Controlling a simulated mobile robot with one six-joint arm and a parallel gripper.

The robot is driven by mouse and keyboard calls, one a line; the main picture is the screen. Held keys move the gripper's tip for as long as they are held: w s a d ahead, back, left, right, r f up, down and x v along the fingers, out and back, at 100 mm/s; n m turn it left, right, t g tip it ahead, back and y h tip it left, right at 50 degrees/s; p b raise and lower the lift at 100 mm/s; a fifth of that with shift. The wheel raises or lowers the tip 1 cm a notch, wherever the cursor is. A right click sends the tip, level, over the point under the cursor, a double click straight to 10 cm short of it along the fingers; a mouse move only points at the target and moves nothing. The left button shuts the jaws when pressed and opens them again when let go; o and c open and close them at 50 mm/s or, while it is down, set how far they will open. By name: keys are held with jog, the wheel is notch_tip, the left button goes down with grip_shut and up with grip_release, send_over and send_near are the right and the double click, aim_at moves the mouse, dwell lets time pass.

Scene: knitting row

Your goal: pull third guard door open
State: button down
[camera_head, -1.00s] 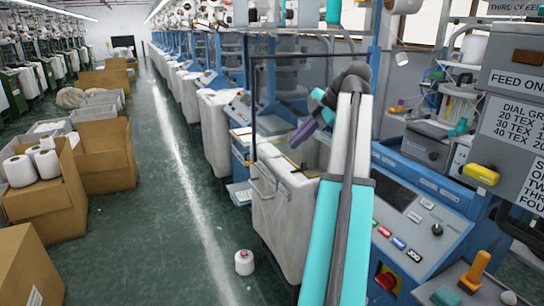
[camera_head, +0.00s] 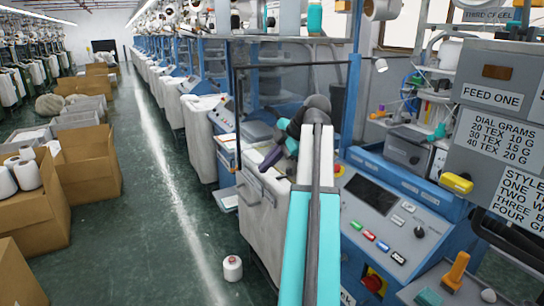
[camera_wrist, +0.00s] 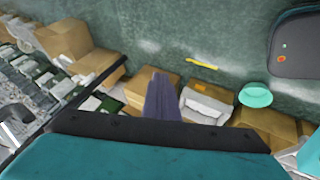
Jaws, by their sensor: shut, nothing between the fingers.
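A dark-framed panel, seemingly a clear guard door (camera_head: 238,120), stands by the blue knitting machine in the head view. Its thin top bar runs right toward a blue post; I cannot tell which numbered door it is or how far it is open. My gripper (camera_head: 270,158) is in front of this frame's lower part, above a white bin, pointing down and left. Its purple fingers are together and empty. They also show in the wrist view (camera_wrist: 162,98), above the floor and boxes. No handle of the door is clearly visible.
The white bin (camera_head: 262,225) stands below my gripper. A yarn cone (camera_head: 232,268) lies on the aisle floor. Cardboard boxes (camera_head: 90,160) line the left side. A control panel (camera_head: 385,215) and grey feed box (camera_head: 500,130) are at right.

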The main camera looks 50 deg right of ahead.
jog(key=shift+w+d+f+p, duration=0.15)
jog(key=shift+w+f+p, duration=0.15)
jog(key=shift+w, duration=0.5)
jog(key=shift+w+d+f+p, duration=0.2)
jog(key=shift+w+p, duration=0.15)
jog(key=shift+w, duration=0.5)
jog(key=shift+w+d+f+p, duration=0.15)
jog(key=shift+w+f+p, duration=0.15)
jog(key=shift+w, duration=0.5)
jog(key=shift+w, duration=0.1)
